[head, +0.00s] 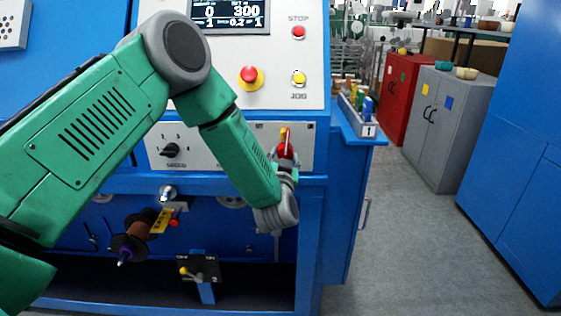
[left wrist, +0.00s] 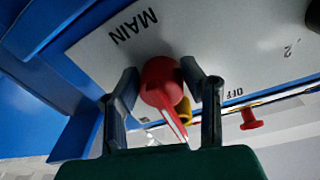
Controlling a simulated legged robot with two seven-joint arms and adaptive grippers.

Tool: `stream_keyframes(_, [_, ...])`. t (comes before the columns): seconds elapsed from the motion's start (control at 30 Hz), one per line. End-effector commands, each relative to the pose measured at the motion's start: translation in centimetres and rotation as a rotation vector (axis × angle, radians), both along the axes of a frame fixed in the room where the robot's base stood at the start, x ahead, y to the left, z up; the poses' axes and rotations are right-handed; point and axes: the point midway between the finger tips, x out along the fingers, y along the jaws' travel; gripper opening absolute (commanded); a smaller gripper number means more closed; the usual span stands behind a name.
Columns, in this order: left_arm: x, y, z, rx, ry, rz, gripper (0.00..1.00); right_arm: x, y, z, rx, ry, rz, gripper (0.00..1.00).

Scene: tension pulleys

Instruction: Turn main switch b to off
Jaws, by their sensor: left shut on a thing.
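The red main switch (head: 284,150) sits on the grey lower panel (head: 255,133) of the blue machine, with a yellow part by it. My left gripper (head: 286,168) is at this switch and partly covers it. In the left wrist view, the red switch handle (left wrist: 160,82) stands between the two dark fingers of my left gripper (left wrist: 160,76), which are closed on it. The word MAIN is printed on the panel beside it, and OFF is printed to the right. The handle's exact angle is hard to judge. My right gripper is out of view.
Above are a red emergency button (head: 250,75), a red stop button (head: 298,32) and a yellow jog button (head: 299,78). A black selector knob (head: 171,150) is left on the panel. A grey bin (head: 359,118) stands on the right ledge. The floor (head: 395,230) at right is clear.

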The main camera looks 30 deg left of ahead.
Motion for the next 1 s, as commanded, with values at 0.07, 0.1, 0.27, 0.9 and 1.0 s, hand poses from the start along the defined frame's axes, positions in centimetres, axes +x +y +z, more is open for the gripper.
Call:
stream_keyframes(0.07, [0.2, -0.7, 0.5, -0.060, -0.052, -0.013, 0.00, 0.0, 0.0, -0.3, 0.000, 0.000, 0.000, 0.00])
stream_keyframes(0.1, [0.2, -0.7, 0.5, -0.094, -0.072, -0.013, 0.00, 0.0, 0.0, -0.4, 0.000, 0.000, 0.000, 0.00])
stream_keyframes(0.27, [0.3, -0.6, 0.5, -0.223, -0.153, -0.011, 0.00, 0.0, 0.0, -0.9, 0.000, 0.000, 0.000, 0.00])
stream_keyframes(0.9, [0.3, -0.3, 0.7, -0.661, -0.425, -0.004, 0.00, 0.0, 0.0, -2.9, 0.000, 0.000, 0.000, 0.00])
stream_keyframes(1.0, [0.3, -0.2, 0.7, -0.698, -0.448, -0.003, 0.00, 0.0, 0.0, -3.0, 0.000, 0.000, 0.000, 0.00])
